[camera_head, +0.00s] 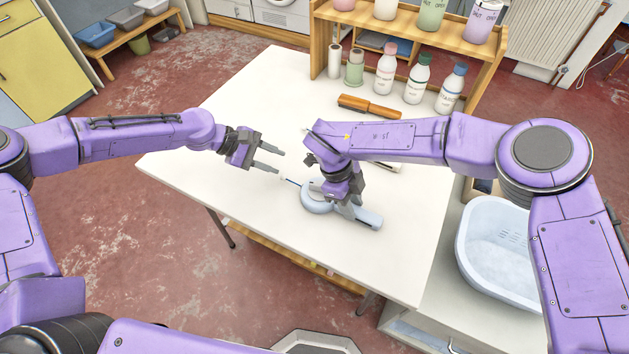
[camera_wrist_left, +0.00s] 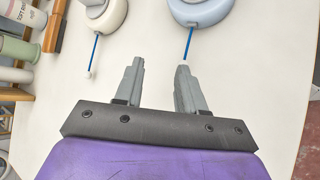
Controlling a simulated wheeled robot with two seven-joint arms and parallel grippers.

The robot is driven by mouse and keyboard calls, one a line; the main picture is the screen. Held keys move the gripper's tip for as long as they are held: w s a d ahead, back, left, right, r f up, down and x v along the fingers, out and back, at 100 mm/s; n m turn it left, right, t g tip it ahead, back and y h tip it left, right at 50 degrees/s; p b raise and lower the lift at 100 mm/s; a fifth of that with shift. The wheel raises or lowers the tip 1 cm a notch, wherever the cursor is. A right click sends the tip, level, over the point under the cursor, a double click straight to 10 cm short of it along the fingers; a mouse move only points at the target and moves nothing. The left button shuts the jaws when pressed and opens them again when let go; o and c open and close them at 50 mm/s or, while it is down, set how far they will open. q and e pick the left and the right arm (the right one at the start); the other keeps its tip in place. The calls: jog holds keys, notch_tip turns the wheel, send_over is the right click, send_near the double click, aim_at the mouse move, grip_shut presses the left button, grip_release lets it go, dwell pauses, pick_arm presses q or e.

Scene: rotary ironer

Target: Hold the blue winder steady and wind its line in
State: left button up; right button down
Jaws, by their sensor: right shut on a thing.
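The pale blue winder (camera_head: 314,206) lies on the white table, its round body to the left and its handle to the right. My right gripper (camera_head: 350,207) is shut on it from above and hides part of it. A short blue line (camera_head: 293,183) comes out of its left side and ends in a small pale tip. In the left wrist view the winder (camera_wrist_left: 200,12) is at the top, its line (camera_wrist_left: 188,45) ending close to the right-hand finger. My left gripper (camera_head: 280,162) is open and empty, beside the line's end; it also shows in the left wrist view (camera_wrist_left: 159,67).
A cream winder (camera_wrist_left: 105,15) with its own blue line and white bead lies to the left in the left wrist view. A wooden-handled brush (camera_head: 368,108), bottles (camera_head: 418,80) and a shelf stand behind. A pale basin (camera_head: 495,245) is at right. The table's (camera_head: 235,115) left part is clear.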

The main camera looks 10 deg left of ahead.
aim_at(317, 183)
pick_arm(q)
jog(key=s+d+r+n+g+h, duration=0.1)
jog(key=s+r+n+g+h, duration=0.3)
jog(key=x, duration=1.1)
jog(key=shift+d+f, duration=0.15)
jog(key=shift+d, duration=0.1)
grip_shut()
